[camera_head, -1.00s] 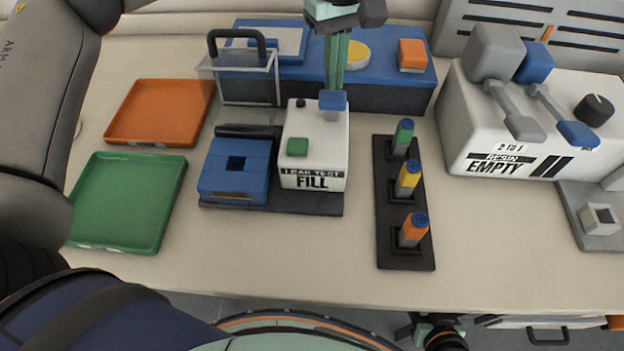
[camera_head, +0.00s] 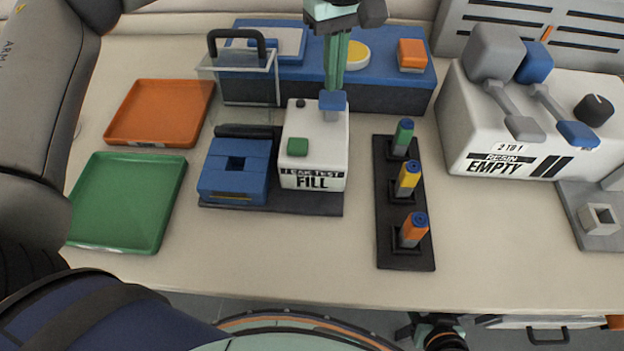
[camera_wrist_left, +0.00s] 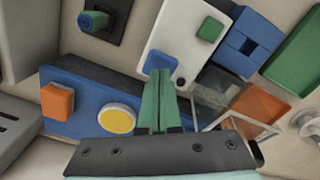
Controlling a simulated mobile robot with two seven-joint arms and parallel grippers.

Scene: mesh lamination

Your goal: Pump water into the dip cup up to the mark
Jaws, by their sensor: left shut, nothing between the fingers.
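The white leak test box (camera_head: 313,168), marked FILL, stands on a dark base. It has a green button (camera_head: 297,146) and a blue pump cap (camera_head: 333,100) on top. My left gripper (camera_head: 335,88) points down at the blue cap, shut and empty, its fingertips at or just above it. In the left wrist view the green fingers (camera_wrist_left: 159,78) end at the blue cap (camera_wrist_left: 157,62); contact is unclear. A clear container (camera_head: 248,90) with a black handle stands behind and left of the box. I see no water level or mark, and cannot tell whether this is the dip cup.
A blue block (camera_head: 233,172) with a square hole sits left of the box. Orange (camera_head: 160,112) and green (camera_head: 125,200) trays lie further left. A black rack (camera_head: 405,255) with coloured tubes and a resin dispenser (camera_head: 520,170) stand right. The front table strip is clear.

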